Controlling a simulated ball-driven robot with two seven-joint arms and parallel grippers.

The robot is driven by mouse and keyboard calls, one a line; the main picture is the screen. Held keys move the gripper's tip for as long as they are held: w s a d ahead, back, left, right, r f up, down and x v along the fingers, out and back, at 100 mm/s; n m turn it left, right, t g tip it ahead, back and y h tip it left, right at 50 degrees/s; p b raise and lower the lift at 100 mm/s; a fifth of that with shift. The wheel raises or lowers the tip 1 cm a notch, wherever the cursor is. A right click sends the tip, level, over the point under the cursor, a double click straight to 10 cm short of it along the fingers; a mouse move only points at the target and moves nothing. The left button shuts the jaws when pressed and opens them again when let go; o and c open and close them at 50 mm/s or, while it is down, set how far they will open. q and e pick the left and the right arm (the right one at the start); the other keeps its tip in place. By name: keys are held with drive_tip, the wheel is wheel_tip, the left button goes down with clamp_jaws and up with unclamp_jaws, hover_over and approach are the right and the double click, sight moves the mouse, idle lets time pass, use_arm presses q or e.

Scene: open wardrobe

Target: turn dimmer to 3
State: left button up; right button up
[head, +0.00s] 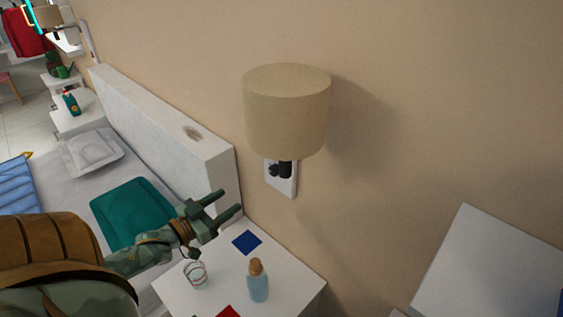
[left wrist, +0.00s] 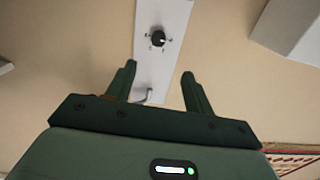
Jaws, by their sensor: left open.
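The dimmer is a small black knob (head: 273,171) on a white wall plate (head: 284,188) below a beige lampshade (head: 287,112). In the left wrist view the round knob (left wrist: 158,38) with a light pointer mark sits on the white plate (left wrist: 165,14), with small marks around it too small to read. My left gripper (head: 231,201) is open and empty, to the lower left of the plate, apart from it. In the left wrist view the knob lies beyond the gap between its fingertips (left wrist: 159,70). My right gripper is out of view.
Below is a white nightstand (head: 225,285) with a blue bottle (head: 258,285), a striped glass (head: 196,275), a blue square (head: 247,242) and a red item (head: 229,312). A bed headboard (head: 165,130) stands left. A white box-like surface (head: 490,265) is at lower right.

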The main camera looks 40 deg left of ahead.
use_arm(q)
drive_tip(key=b, duration=0.3)
approach(272, 171)
drive_tip(key=w, duration=0.8)
drive_tip(key=shift+w+d+f, duration=0.15)
drive_tip(key=shift+w+d, duration=0.1)
drive_tip(key=shift+d, duration=0.1)
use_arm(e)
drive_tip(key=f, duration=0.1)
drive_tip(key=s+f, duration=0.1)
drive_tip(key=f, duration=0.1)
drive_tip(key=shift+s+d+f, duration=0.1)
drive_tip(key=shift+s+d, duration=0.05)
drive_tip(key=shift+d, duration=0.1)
use_arm(q)
drive_tip(key=shift+c, duration=0.2)
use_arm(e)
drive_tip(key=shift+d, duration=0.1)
use_arm(q)
drive_tip(key=c, duration=0.9)
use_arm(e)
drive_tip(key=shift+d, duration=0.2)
